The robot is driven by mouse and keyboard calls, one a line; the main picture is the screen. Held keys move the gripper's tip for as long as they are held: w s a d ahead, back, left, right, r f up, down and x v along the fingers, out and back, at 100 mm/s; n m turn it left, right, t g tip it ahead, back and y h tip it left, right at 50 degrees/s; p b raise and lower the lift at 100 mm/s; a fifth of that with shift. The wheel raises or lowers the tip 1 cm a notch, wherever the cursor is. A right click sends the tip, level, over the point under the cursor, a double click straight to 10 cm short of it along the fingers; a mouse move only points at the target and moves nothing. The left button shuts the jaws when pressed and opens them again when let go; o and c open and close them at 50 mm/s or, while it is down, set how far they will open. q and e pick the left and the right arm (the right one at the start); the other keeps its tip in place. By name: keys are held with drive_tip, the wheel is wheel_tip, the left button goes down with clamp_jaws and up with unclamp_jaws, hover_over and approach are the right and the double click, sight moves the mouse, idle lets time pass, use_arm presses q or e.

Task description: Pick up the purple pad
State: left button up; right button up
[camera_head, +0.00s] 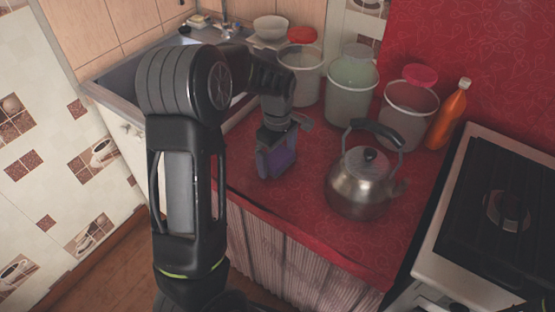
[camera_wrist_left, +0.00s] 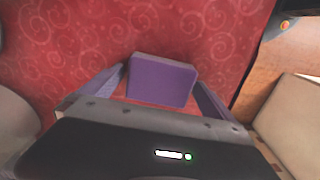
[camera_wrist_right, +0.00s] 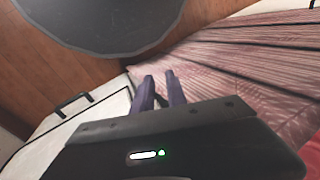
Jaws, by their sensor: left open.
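The purple pad (camera_wrist_left: 161,82) is a small block with rounded corners on the red patterned counter. In the left wrist view it is between the two fingers of my left gripper (camera_wrist_left: 160,76), which is open with a finger on each side. Whether the fingers touch it is unclear. In the head view the left gripper (camera_head: 276,160) points down at the counter, and its fingers and the pad blend together there. My right gripper (camera_wrist_right: 159,76) is seen only in its own wrist view, empty, with a narrow gap between its fingers, below the counter's level beside the curtain.
A metal kettle (camera_head: 362,183) stands just right of the left gripper. Several buckets, including a green one (camera_head: 351,90), and an orange bottle (camera_head: 447,116) stand behind. A stove (camera_head: 480,200) is at right, a sink (camera_head: 120,80) at left. The counter's front strip is clear.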

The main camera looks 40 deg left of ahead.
idle(0.4)
use_arm(q)
drive_tip(key=c, duration=1.3)
